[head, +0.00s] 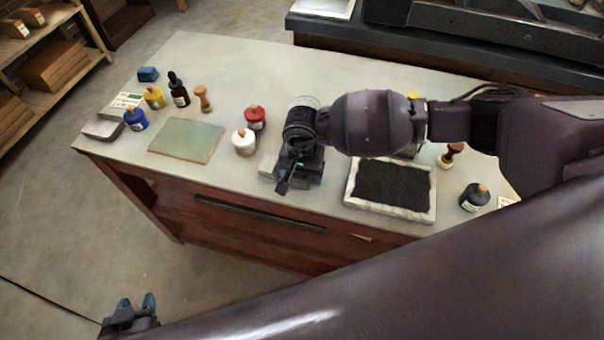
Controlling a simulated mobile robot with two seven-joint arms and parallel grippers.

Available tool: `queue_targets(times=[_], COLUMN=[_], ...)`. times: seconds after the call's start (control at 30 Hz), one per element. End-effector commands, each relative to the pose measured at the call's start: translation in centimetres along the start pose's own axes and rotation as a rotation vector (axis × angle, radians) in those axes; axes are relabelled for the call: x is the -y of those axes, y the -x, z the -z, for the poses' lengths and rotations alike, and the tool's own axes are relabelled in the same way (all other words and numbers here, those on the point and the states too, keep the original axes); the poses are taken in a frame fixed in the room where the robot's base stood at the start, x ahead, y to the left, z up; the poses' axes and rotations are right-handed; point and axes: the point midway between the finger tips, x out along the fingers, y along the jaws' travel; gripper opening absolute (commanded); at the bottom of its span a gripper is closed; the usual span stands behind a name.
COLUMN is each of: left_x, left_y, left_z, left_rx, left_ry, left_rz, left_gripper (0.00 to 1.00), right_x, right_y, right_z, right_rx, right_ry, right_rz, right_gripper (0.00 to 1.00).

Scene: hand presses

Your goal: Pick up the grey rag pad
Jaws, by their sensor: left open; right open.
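A light grey pad (268,168), which looks like the grey rag pad, lies near the front edge of the table, mostly hidden by my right gripper. My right gripper (295,183) is open and points down right over it; I cannot tell whether the fingers touch it or are around it. My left gripper (139,304) is open and empty, low at the bottom left, in front of the table and away from it.
A black slab in a pale frame (432,207) lies to the right of my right gripper. A white jar (243,142) and a red jar (255,117) stand close on its left. A greenish plate (187,140) and another grey block (103,128) lie further left.

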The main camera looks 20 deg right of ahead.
Motion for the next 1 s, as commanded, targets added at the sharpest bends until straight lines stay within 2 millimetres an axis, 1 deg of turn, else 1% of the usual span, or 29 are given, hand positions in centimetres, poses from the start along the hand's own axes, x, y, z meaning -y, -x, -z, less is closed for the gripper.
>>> queue_targets(times=[0.2,0.23,0.57,0.6,0.87,1.0], left_x=[0.0,0.0,-0.1,-0.1,-0.1,0.0], left_y=[-0.1,-0.1,-0.3,-0.3,-0.3,-0.2], left_z=[0.1,0.2,0.5,0.5,0.6,0.6], left_rx=[-0.003,-0.003,-0.010,-0.010,-0.011,-0.011], left_ry=[0.000,0.000,-0.001,-0.001,-0.001,-0.001], left_rz=[-0.001,-0.001,-0.002,-0.002,-0.002,-0.002], left_gripper=[0.43,0.43,0.43,0.43,0.43,0.43], right_x=[0.0,0.0,0.0,0.0,0.0,0.1], right_y=[-0.1,-0.1,-0.1,-0.1,0.2,1.6], right_z=[0.0,0.0,0.0,0.0,0.0,0.1], right_rx=[0.000,0.000,0.000,0.000,0.000,-0.001], right_ry=[0.000,0.000,0.000,0.000,0.000,0.000], right_rz=[0.000,0.000,0.000,0.000,0.001,0.001], right_gripper=[0.79,0.77,0.27,0.25,0.25,0.25])
